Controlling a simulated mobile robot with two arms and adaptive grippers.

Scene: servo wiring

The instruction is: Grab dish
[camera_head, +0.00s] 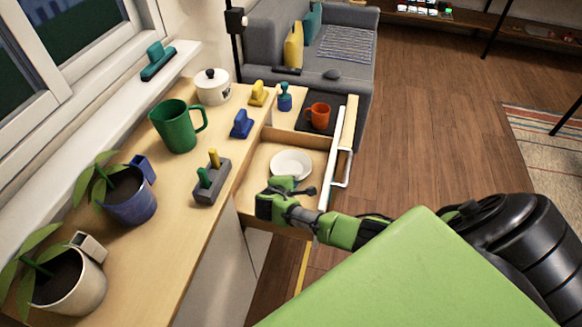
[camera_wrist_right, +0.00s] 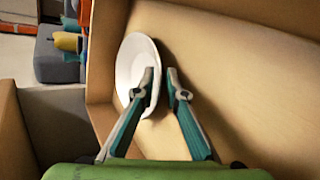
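A white round dish (camera_head: 290,164) lies in the open wooden drawer (camera_head: 263,160). In the right wrist view the dish (camera_wrist_right: 128,62) shows on the left, with its near rim at the fingers. My right gripper (camera_head: 291,190) is over the front part of the drawer, at the near side of the dish. In the wrist view its fingers (camera_wrist_right: 160,88) are apart: the left one overlaps the dish and the right one is just outside the rim. Whether either touches the dish I cannot tell. My left gripper is not in view.
An orange mug (camera_head: 318,116) stands on a dark tray behind the drawer. The drawer front has a white handle (camera_head: 342,170). The counter holds a green mug (camera_head: 176,127), a white lidded pot (camera_head: 212,88) and potted plants. Open wooden floor lies to the right.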

